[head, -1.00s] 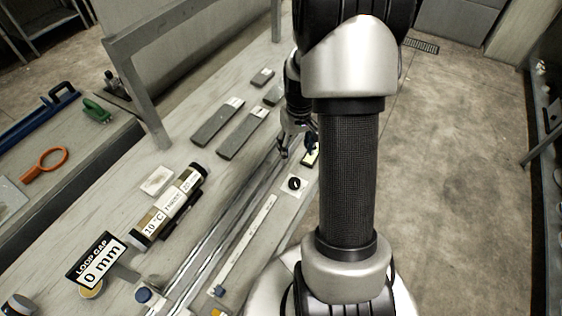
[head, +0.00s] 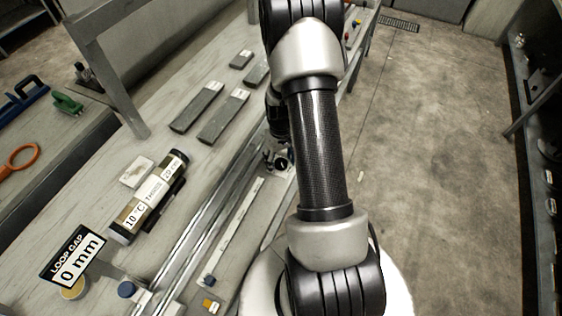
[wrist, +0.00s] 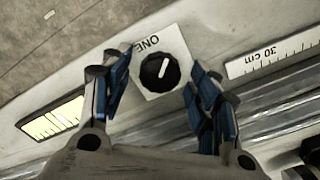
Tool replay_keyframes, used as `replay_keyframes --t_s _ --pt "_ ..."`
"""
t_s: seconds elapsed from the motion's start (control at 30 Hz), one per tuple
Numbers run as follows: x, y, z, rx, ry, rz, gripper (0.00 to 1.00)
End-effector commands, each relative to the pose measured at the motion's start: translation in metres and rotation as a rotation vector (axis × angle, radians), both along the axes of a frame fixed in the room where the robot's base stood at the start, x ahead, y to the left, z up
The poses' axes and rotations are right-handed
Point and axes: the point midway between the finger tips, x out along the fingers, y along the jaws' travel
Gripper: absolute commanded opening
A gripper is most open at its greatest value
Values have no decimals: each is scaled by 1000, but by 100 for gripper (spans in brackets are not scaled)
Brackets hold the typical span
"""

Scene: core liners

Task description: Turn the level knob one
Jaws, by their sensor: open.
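The level knob one is a round black dial (wrist: 160,71) with a white pointer line, on a white plate marked ONE (wrist: 147,45). In the wrist view it sits between and just beyond the fingertips of my gripper (wrist: 158,78). The blue-padded fingers are spread apart, one on each side of the knob, with visible gaps and no clear contact. In the head view the knob (head: 281,163) shows small beside my arm, with my gripper partly hidden by the arm there.
A yellow-green striped level vial (wrist: 52,118) lies left of the knob in the wrist view, and a ruler strip (wrist: 275,55) lies right. Metal rails (head: 200,225) run along the bench. A sign reading LOOP GAP 0 mm (head: 73,257) stands at the front left.

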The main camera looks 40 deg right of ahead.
Motion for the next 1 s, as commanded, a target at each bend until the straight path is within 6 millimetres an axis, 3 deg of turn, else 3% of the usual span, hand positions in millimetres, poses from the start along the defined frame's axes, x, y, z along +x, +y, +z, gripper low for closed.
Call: replay_keyframes --t_s 0.3,1.0 --pt "0 0 -2 0 0 0 55" --pt "0 0 -2 0 0 -2 11"
